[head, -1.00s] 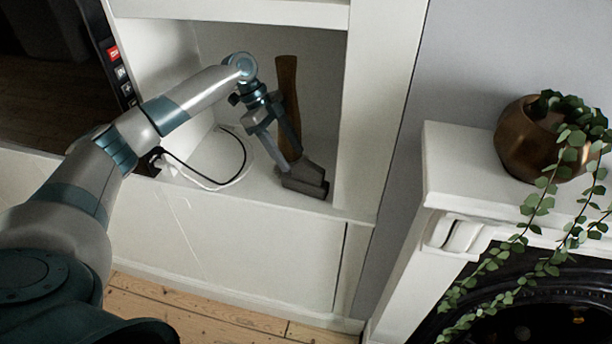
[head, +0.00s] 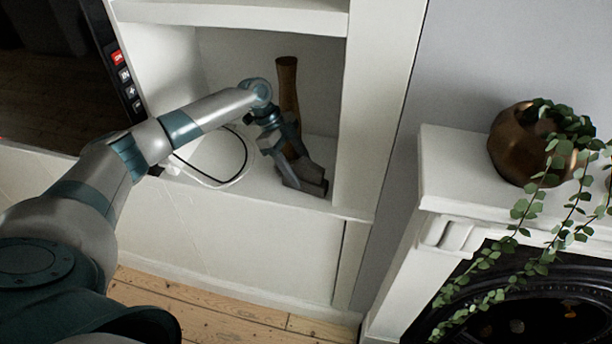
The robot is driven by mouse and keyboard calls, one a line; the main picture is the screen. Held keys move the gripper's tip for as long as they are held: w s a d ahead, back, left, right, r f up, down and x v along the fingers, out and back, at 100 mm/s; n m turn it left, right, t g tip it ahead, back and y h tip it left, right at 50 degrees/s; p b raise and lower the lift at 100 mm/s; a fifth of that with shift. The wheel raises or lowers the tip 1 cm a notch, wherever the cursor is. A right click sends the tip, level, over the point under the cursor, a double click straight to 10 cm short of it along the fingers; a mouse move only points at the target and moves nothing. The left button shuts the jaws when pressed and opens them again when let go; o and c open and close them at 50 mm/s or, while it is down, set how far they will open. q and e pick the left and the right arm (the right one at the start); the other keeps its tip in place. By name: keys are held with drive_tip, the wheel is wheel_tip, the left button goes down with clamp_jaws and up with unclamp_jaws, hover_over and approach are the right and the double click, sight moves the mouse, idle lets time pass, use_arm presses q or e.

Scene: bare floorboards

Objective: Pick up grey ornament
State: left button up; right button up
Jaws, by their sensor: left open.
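The grey ornament (head: 314,181) is a dark grey, blocky piece on the floor of the white alcove, near its front edge. It is partly hidden behind my left gripper (head: 301,173). My left gripper reaches in from the left and points down, with its fingers apart. Its fingertips are at the ornament, with one finger on its left side and the other over its upper part. I cannot tell whether they touch it. My right gripper is not in view.
A tall brown object (head: 287,84) stands just behind my left gripper. Black and white cables (head: 226,182) lie left of it. A white upright (head: 361,130) closes the alcove on the right. A bronze pot (head: 514,150) with a trailing plant stands on the mantel (head: 445,165).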

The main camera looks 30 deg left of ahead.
sight(305, 177)
use_arm(q)
drive_tip(key=shift+p+x, duration=0.65)
drive_tip(key=shift+x, duration=0.95)
drive_tip(key=shift+s, duration=0.1)
drive_tip(key=shift+r, duration=0.1)
drive_tip(key=c, duration=1.2)
